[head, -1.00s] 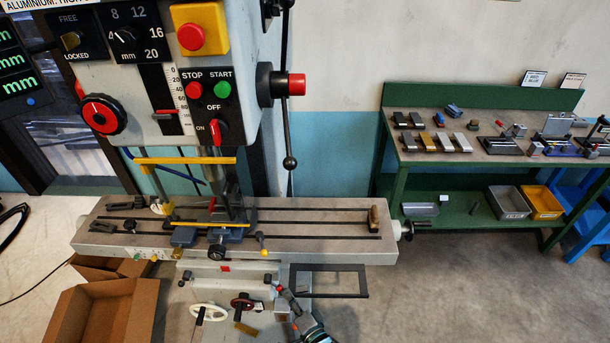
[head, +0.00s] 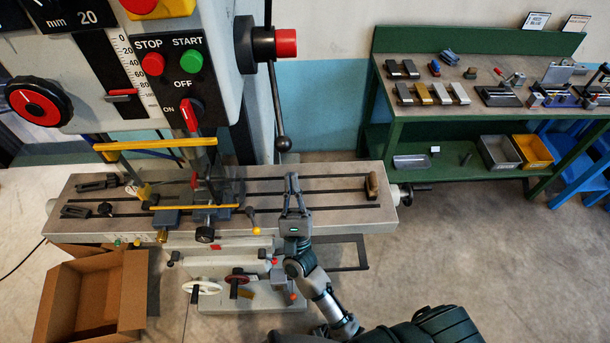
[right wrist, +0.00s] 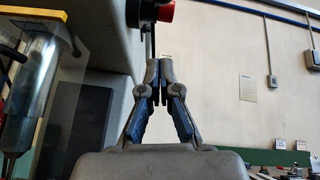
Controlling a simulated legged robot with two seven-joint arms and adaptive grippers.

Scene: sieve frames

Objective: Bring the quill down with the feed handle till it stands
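The feed handle (head: 283,143) hangs down from its red-capped hub (head: 286,43) on the right side of the drill head, its dark ball knob at the bottom. My right gripper (head: 292,180) points up over the table's right half, a little below the knob and apart from it in the head view. In the right wrist view its fingers (right wrist: 160,75) meet almost tip to tip, with nothing visible between them; the handle's rod (right wrist: 150,42) shows behind. The quill (right wrist: 32,95) shows behind a clear guard. A red depth pointer (head: 122,93) sits low on the scale. My left gripper is out of view.
The slotted machine table (head: 330,207) carries a vise (head: 200,217) and clamps at left, and a brown-handled brush (head: 372,185) at right. Yellow guard bars (head: 155,144) cross before the spindle. A green bench (head: 385,130) stands right, a cardboard box (head: 60,315) lower left.

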